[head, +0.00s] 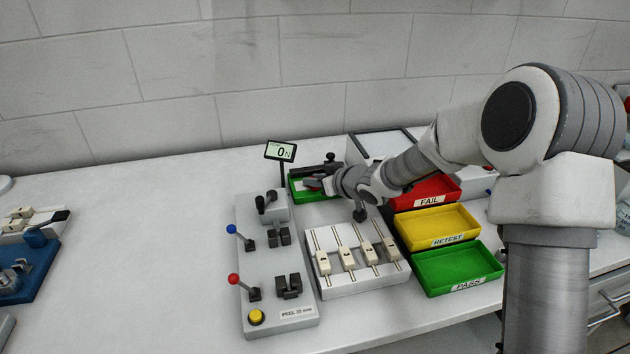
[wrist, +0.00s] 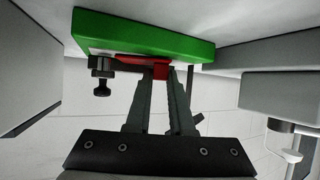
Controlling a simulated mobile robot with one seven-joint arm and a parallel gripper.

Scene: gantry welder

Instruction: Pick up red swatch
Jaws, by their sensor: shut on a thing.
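The red swatch (wrist: 161,70) shows in the wrist view at the tips of my gripper (wrist: 160,82), in front of the green block or tray (wrist: 150,38). The two dark fingers are close together with the swatch's red end between their tips. In the head view my gripper (head: 325,184) reaches left to the small green tray (head: 298,196) behind the slider unit. A little red of the swatch (head: 313,183) shows there beside the fingers. The rest of the swatch is hidden, and I cannot tell whether it touches the tray.
The grey peel tester (head: 262,316) with levers and a small display (head: 280,151) stands at left. The white slider unit (head: 340,285) lies in front. Red FAIL (head: 440,188), yellow RETEST (head: 436,222) and green PASS (head: 455,266) trays stand at right. The bench's left middle is clear.

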